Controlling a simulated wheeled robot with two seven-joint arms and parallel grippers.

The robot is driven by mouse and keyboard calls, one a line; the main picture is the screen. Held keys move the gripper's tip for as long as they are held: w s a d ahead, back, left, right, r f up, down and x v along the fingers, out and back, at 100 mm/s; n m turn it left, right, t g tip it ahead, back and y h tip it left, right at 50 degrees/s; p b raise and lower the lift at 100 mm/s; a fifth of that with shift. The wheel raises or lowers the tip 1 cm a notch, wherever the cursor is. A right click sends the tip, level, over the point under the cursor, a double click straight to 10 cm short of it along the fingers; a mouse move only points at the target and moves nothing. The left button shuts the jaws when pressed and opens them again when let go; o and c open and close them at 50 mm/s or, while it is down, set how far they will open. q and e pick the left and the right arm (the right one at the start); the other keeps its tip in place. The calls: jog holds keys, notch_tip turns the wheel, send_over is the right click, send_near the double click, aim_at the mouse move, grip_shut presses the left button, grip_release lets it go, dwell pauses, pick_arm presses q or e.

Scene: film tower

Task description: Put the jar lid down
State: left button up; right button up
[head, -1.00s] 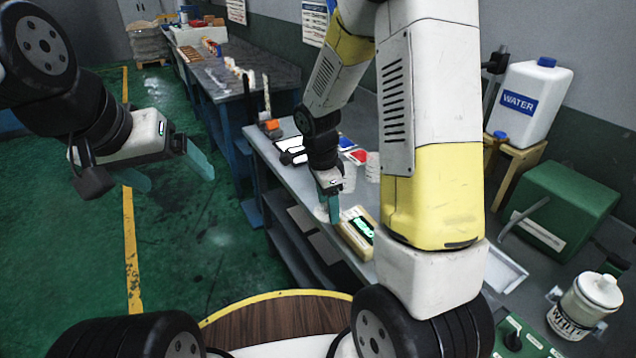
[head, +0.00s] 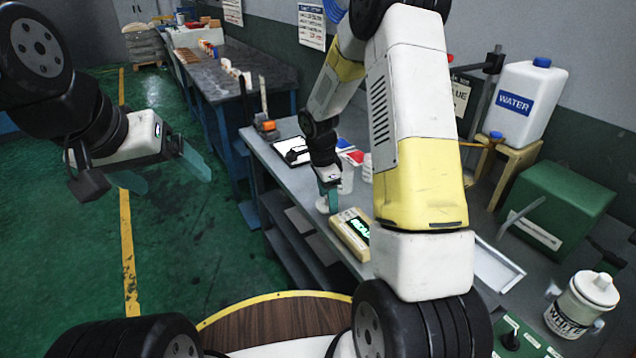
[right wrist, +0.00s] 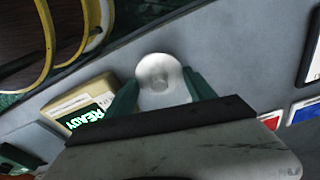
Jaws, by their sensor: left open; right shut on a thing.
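The jar lid (head: 322,205) is a small white round piece low over the grey bench, left of the READY box. It also shows as a white disc with a raised centre in the right wrist view (right wrist: 158,70). My right gripper (head: 330,198) is shut on it, one green finger on each side in the right wrist view (right wrist: 162,84). I cannot tell whether the lid touches the bench. A white jar (head: 347,181) stands just behind, partly hidden by my gripper. My left gripper (head: 165,172) is open and empty over the green floor.
The cream READY box (head: 350,236) lies close beside the lid; it also shows in the right wrist view (right wrist: 82,106). Red and blue pieces (head: 350,155) and a tablet (head: 292,150) lie farther back. A WHITE jar (head: 580,308) and green machine (head: 555,205) stand right.

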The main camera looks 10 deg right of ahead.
aim_at(323, 204)
jog(key=shift+f, duration=0.1)
jog(key=o, duration=1.4)
jog(key=shift+c, duration=0.2)
notch_tip(323, 204, up, 12)
jog(key=a, duration=0.1)
jog(key=s+r+n+t+y, duration=0.25)
jog(key=s+r+n, duration=0.55)
jog(key=s+r, duration=0.45)
jog(key=s+a+r+n+t+y, duration=0.1)
jog(key=s+r+n+t, duration=0.2)
jog(key=s+n, duration=0.5)
jog(key=shift+s+r+n, duration=0.4)
jog(key=shift+s, duration=1.5)
jog(key=shift+a+t, duration=0.1)
jog(key=shift+t, duration=0.15)
